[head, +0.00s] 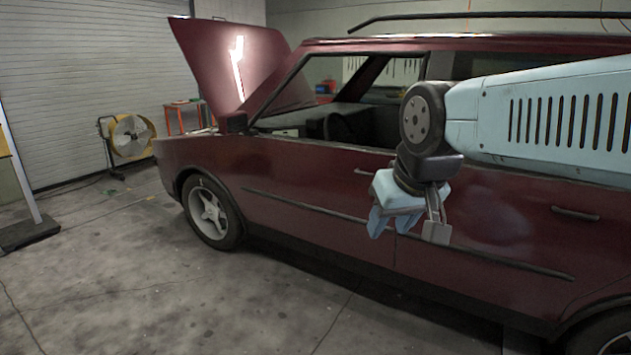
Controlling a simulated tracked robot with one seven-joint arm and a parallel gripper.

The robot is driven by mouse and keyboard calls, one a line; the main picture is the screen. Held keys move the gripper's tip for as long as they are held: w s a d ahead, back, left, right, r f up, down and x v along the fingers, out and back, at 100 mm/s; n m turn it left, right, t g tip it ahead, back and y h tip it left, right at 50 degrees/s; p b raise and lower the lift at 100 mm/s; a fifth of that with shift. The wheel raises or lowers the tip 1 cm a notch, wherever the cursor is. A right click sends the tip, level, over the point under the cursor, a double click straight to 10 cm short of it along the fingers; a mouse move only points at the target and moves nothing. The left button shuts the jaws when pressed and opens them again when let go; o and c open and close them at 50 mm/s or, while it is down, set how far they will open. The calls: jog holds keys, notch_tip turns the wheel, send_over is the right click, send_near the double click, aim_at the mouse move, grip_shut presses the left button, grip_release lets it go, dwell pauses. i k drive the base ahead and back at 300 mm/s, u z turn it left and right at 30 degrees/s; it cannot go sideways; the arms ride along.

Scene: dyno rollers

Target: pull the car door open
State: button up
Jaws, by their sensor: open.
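The dark red car (210,160) stands side-on across the view, and its front door (310,190) looks shut, flush with the body. The front door's window opening shows no visible glass. My gripper (391,225) hangs fingers-down in front of the door's rear edge, with its light blue fingers open. Nothing shows between the fingers. I cannot tell whether the fingers touch the door. The rear door (500,215) is shut, with a dark handle (575,213).
A yellow fan (132,135) stands by the shutter wall. A post on a dark base (30,232) stands at far left. The concrete floor (170,290) beside the front door is clear.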

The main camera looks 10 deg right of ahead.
aim_at(316, 191)
jog(key=k, duration=1.15)
jog(key=z, duration=0.65)
jog(key=i, duration=1.8)
jog(key=u, duration=0.35)
